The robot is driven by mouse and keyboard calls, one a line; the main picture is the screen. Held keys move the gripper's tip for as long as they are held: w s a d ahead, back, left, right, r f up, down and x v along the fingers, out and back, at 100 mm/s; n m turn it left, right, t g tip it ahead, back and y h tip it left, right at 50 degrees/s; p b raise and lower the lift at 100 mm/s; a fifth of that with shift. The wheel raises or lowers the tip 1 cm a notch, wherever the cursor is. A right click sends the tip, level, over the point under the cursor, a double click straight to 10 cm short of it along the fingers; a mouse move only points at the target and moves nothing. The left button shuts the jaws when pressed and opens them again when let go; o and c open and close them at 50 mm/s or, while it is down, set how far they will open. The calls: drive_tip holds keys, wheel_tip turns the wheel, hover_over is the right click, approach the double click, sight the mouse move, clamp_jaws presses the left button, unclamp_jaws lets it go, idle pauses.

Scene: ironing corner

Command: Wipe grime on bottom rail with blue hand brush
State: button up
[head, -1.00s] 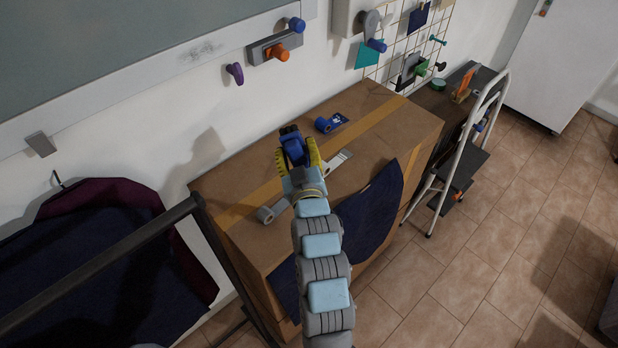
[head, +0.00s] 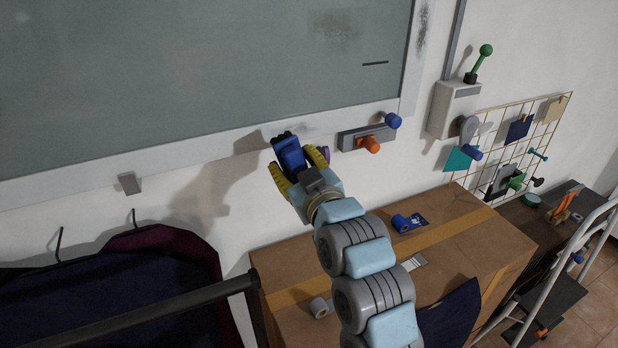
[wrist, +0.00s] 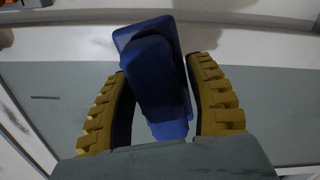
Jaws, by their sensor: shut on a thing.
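My gripper (head: 295,164) is shut on the blue hand brush (head: 290,152), its yellow fingers on either side of the handle. The wrist view shows the brush (wrist: 156,80) tilted between the fingers (wrist: 160,90). The pale bottom rail (head: 205,150) runs under the large grey-green pane. The brush is in front of this rail in the head view; I cannot tell whether it touches. The bristles are not clearly visible.
A grey holder (head: 350,138) with an orange knob and a blue knob (head: 393,121) sits close right of the gripper. A purple hook is partly hidden behind the gripper. A cardboard box (head: 440,238) stands below. A dark rack bar (head: 150,305) crosses the lower left.

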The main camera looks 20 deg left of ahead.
drive_tip(key=shift+a+r, duration=0.2)
drive_tip(key=shift+a, duration=0.15)
drive_tip(key=shift+p+x, duration=0.4)
drive_tip(key=shift+x, duration=2.4)
drive_tip(key=shift+b+x, duration=0.65)
drive_tip(key=shift+x, duration=0.3)
drive_tip(key=shift+w, duration=0.1)
